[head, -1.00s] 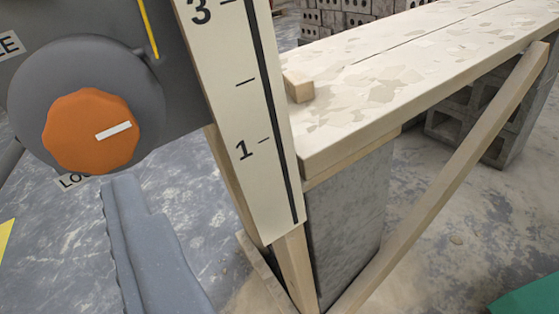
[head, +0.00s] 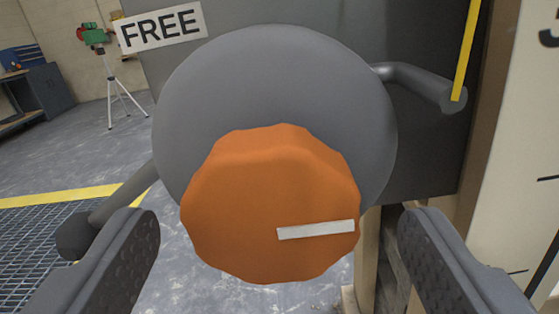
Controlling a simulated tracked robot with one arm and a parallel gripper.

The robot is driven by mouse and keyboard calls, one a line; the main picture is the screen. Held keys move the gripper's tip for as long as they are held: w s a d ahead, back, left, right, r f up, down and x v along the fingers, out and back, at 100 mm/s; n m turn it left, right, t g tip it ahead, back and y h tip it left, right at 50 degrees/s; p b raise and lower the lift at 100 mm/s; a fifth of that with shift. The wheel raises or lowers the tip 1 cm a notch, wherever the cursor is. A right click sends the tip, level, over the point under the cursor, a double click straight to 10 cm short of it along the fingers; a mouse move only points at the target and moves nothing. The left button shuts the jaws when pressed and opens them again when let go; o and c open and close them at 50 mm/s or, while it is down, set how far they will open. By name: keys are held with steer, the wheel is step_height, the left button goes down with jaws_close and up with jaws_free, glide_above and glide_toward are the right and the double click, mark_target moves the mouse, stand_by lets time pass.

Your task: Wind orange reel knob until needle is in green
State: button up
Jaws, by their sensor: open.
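The orange reel knob (head: 260,195) fills the middle of the head view, with a scalloped edge and a white bar mark (head: 316,230) pointing right, tilted slightly up. It sits in front of a round grey reel disc (head: 270,75). My gripper (head: 280,235) is open, one finger to the left of the knob and one to the right. Both fingers appear apart from the knob. No needle or green zone can be made out in this view.
A "FREE" label (head: 161,27) is above left on the dark panel (head: 430,155). A grey lever (head: 425,85) sticks out right of the disc, beside a yellow stripe (head: 466,50). A pale numbered board (head: 525,170) stands at the right. A tripod (head: 112,75) stands far back left.

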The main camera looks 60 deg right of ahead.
steer(key=shift+x, duration=0.9)
